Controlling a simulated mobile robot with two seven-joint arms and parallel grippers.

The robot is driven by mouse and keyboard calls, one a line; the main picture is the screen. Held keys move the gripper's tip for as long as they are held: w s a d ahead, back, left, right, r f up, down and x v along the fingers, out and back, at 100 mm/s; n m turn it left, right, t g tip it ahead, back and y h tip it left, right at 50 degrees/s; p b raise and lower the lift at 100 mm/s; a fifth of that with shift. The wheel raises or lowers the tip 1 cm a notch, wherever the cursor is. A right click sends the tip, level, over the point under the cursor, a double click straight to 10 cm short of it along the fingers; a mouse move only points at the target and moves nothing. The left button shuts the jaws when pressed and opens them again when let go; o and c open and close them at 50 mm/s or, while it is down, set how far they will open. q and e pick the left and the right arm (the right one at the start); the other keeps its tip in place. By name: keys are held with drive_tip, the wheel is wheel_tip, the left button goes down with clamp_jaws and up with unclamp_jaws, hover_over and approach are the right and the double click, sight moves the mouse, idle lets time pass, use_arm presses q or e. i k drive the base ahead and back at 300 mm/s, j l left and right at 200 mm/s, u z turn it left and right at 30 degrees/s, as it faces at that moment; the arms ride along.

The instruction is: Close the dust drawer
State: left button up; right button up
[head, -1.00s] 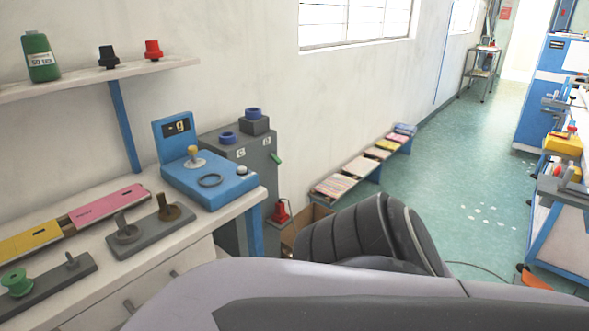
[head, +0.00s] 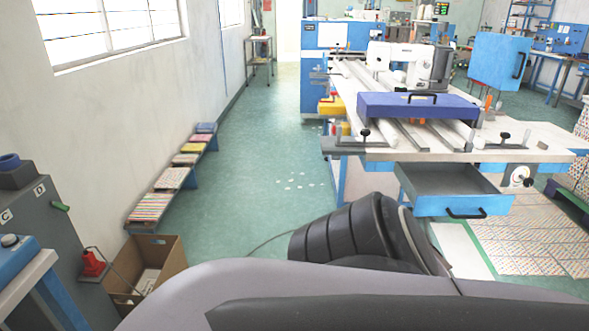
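A blue drawer (head: 458,205) with a grey inside and a black handle (head: 466,213) hangs pulled out under the front edge of the white sewing table (head: 490,155). It looks empty from here. It is the only open drawer in view; I see no label on it. Neither gripper shows in the head view. A dark ribbed part and a grey surface of my own body fill the bottom middle, left of and below the drawer.
A cardboard box (head: 148,275) and a grey cabinet (head: 52,225) stand at the left. A low bench (head: 165,180) with fabric stacks runs along the wall. Patterned sheets (head: 535,235) lie right of the drawer.

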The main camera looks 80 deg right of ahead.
sight(456, 190)
drive_tip(key=z, duration=3.7)
drive_tip(key=i+l+u, duration=0.15)
drive_tip(key=l, duration=0.25)
drive_tip(key=i+l+u, duration=0.15)
drive_tip(key=i+l, duration=0.15)
drive_tip(key=i+l+u, duration=0.15)
drive_tip(key=l, duration=0.4)
drive_tip(key=i+l+u, duration=0.15)
drive_tip(key=l, duration=0.3)
drive_tip(key=i+l+u, duration=0.15)
drive_tip(key=l, duration=0.35)
drive_tip(key=i+l+u, duration=0.15)
drive_tip(key=l, duration=0.35)
drive_tip(key=l+u, duration=0.15)
drive_tip(key=l, duration=0.35)
drive_tip(key=i, duration=0.05)
